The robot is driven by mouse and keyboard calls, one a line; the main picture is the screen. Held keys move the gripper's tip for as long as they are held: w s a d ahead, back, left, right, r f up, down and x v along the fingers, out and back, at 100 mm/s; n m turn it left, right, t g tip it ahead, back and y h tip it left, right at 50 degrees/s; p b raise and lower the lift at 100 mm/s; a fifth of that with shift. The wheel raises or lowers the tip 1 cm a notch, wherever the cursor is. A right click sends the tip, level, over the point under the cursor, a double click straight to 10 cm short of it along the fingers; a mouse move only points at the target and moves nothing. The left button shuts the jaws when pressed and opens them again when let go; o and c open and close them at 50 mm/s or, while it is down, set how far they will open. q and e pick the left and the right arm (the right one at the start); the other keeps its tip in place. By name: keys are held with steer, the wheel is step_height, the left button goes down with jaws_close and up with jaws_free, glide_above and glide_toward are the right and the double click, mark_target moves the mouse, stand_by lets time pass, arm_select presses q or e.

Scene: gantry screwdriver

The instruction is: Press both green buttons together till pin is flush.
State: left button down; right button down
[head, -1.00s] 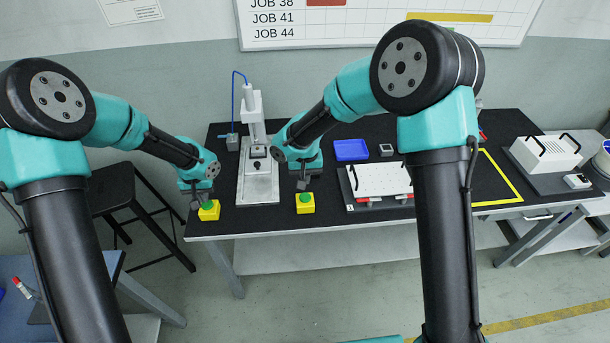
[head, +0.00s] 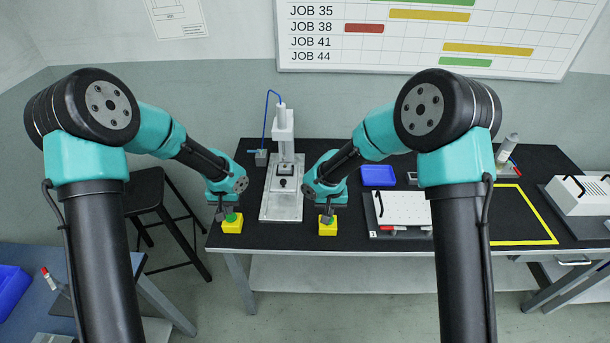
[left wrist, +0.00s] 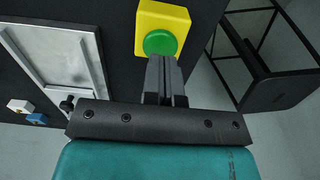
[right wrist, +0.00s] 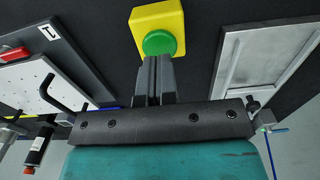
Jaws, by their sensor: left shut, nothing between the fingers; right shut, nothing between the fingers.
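The left yellow box (head: 232,227) with its green button (left wrist: 160,43) sits near the table's front edge. The right yellow box (head: 328,229) with its green button (right wrist: 159,42) sits to its right. My left gripper (head: 221,216) is shut and empty, its tips right at the left button. My right gripper (head: 327,217) is shut and empty, its tips right at the right button. Whether the tips touch the buttons I cannot tell. The press (head: 284,150) stands on a metal plate (head: 281,206) between and behind the boxes. The pin is too small to make out.
A white perforated board (head: 403,208) with black handles lies to the right. A blue tray (head: 377,175) lies behind it. A yellow-taped area (head: 524,242) is farther right. A black stool (head: 150,198) stands left of the table.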

arm_select(q)
steer(key=shift+f, duration=1.2)
stand_by(0.5)
arm_select(e)
steer(key=shift+f, duration=1.2)
stand_by(0.4)
arm_select(q)
steer(key=shift+f, duration=0.2)
arm_select(e)
steer(key=shift+f, duration=0.2)
stand_by(2.3)
